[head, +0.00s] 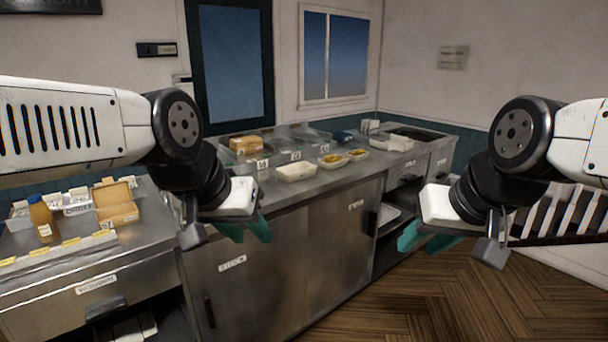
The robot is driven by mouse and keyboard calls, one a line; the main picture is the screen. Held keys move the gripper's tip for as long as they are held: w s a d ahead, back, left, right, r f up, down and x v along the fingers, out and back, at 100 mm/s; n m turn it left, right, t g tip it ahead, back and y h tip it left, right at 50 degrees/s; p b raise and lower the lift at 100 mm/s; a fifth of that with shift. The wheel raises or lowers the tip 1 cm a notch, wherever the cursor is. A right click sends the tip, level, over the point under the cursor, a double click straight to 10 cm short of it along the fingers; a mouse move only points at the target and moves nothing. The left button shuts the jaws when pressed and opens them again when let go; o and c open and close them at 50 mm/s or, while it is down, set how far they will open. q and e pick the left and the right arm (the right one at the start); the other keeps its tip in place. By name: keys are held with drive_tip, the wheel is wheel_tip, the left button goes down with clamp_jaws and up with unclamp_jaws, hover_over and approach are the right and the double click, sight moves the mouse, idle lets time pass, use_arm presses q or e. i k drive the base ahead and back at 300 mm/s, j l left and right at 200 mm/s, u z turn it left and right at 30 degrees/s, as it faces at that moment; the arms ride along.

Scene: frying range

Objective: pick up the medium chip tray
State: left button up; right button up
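Three chip trays stand in a row on the steel counter in the head view. The nearest is a pale, wide tray (297,172). Behind it to the right is a middle tray (333,161) with yellow-brown food in it, and further right a smaller-looking tray (357,154) with similar food. I cannot read which is marked medium; the middle one looks medium in size. My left gripper (248,231), with teal fingers, is open and empty in front of the counter, left of and nearer than the trays. My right gripper (424,238) is open and empty, right of the trays and apart from them.
Clear numbered bins (290,144) line the counter's back, with a bread-like item (246,145) at the left. A sauce bottle (42,218) and a cardboard box (115,203) stand on the left unit. A fryer basin (415,134) is at the far right end. Wooden floor (450,297) is free.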

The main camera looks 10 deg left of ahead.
sight(329, 162)
drive_tip(key=i+u, duration=0.2)
drive_tip(key=i, duration=0.3)
drive_tip(key=i+l+u, duration=0.2)
drive_tip(key=i, duration=0.35)
drive_tip(key=i+l+u, duration=0.25)
drive_tip(key=i, duration=0.25)
drive_tip(key=i+l+u, duration=0.2)
drive_tip(key=i, duration=0.3)
